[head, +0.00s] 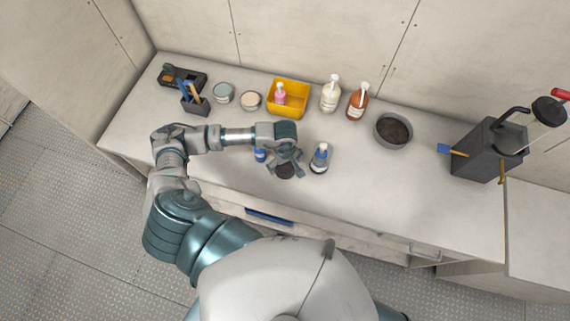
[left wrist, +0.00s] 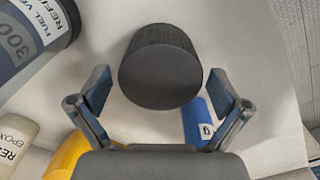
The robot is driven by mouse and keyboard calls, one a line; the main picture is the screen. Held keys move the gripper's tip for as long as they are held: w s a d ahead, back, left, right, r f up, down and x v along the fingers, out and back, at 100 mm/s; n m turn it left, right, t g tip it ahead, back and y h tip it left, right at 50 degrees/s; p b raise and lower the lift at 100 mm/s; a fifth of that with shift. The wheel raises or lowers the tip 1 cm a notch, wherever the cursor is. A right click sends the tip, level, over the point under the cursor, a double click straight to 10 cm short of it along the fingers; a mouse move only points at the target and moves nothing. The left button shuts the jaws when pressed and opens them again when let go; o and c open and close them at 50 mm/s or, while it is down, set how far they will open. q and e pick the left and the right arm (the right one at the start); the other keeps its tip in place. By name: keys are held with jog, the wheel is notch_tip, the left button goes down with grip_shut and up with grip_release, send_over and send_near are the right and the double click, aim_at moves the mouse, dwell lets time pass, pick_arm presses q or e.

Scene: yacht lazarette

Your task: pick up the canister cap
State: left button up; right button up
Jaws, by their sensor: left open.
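The canister cap is a black, ribbed round cap (left wrist: 160,65) on the pale worktop; in the head view it shows as a dark disc (head: 286,172) near the front edge. My left gripper (head: 287,163) is above it, pointing down and partly covering it. In the left wrist view the open fingers (left wrist: 161,90) are spread, one on each side of the cap's near end, with nothing held between them. The labelled fuel canister (head: 320,158) stands just right of the gripper and shows at the upper left of the wrist view (left wrist: 30,45). My right gripper is out of view.
A small blue item (head: 260,154) lies close to the left gripper, also near the right finger in the wrist view (left wrist: 197,122). Behind stand a yellow bin (head: 297,105), two pump bottles (head: 330,97) and a grey bowl (head: 393,145).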

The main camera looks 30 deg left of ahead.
pick_arm(q)
jog(key=c, duration=1)
jog(key=shift+r, duration=0.1)
jog(key=shift+r, duration=0.45)
notch_tip(320, 180, up, 2)
jog(key=shift+b, duration=0.55)
jog(key=s+d, duration=0.2)
jog(key=s, duration=0.3)
jog(key=s+d+r, duration=0.1)
jog(key=s+d, duration=0.1)
jog(key=s, duration=0.3)
jog(key=s+d+r, duration=0.1)
jog(key=s+d, duration=0.1)
jog(key=s, duration=0.3)
jog(key=shift+w, duration=0.1)
